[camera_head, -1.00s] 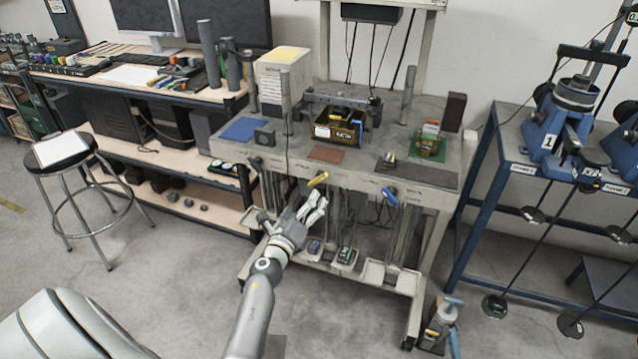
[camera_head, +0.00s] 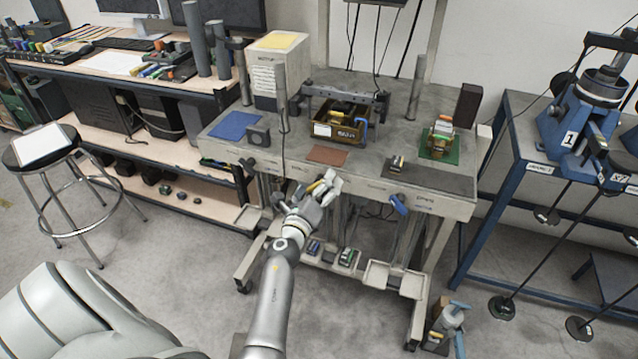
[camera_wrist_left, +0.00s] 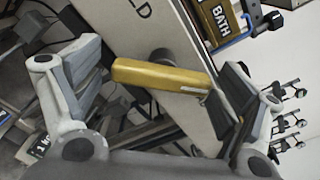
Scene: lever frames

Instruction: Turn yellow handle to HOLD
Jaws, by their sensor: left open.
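The yellow handle (camera_wrist_left: 160,77) is a short bar on a dark round pivot on the light front edge of the bench. In the left wrist view it lies between the fingers of my left gripper (camera_wrist_left: 165,88), which is open. Its right end is close to the right finger; I cannot tell whether they touch. Part of a label ending in "LD" shows on the edge above the handle. In the head view my left gripper (camera_head: 322,188) is at the bench front and covers most of the handle. My right gripper is out of view.
A blue handle (camera_head: 398,204) is on the same bench edge to the right. A brown bin (camera_head: 338,128) and a red-brown mat (camera_head: 328,155) are on the bench top. A stool (camera_head: 42,150) stands at the left. Open floor lies in front.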

